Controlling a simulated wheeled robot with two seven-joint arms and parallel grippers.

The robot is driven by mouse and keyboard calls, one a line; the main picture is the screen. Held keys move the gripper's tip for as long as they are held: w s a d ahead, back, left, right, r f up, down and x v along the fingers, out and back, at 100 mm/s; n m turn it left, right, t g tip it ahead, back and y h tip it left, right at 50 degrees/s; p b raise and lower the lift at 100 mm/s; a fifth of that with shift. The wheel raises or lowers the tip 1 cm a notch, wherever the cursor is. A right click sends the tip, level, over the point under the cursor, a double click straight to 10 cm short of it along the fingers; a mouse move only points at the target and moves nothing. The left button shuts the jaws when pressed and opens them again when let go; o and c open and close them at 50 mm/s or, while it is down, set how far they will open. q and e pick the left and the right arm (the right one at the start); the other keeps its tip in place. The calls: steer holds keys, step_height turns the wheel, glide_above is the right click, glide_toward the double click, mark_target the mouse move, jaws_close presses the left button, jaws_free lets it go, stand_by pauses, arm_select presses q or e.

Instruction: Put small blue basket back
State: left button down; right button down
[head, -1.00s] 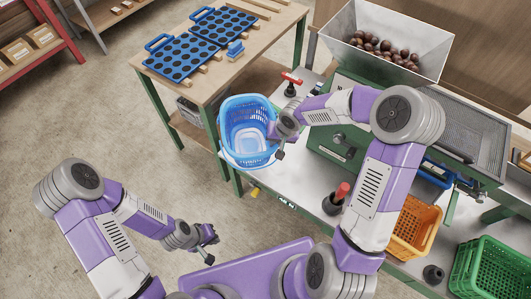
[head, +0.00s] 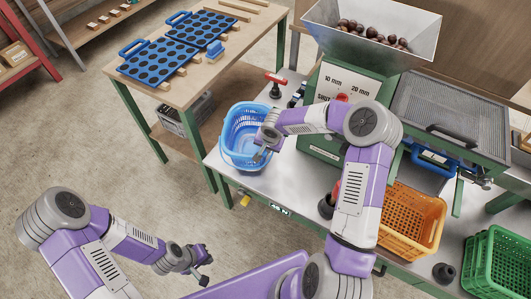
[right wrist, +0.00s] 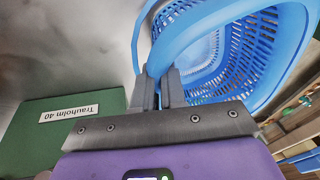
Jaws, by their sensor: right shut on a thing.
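The small blue basket (head: 240,137) is at the left end of the grey machine table in the head view. It looks empty and its base seems at or just above the table top; I cannot tell if it touches. My right gripper (head: 262,152) is at the basket's right side. In the right wrist view the fingers (right wrist: 161,92) are closed on the rim of the blue basket (right wrist: 240,50). My left gripper (head: 203,268) is low at the left, away from the table and over the floor; its fingertips are too small to judge.
An orange crate (head: 408,222) and a green crate (head: 497,262) stand to the right. The hopper (head: 372,45) with chestnuts rises behind my right arm. A red-handled tool (head: 275,84) stands behind the basket. A wooden table (head: 235,55) with blue trays is at the back left.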

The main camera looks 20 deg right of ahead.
steer(key=shift+x, duration=1.05)
steer(key=shift+s, duration=0.25)
steer(key=c, duration=1.2)
jaws_free()
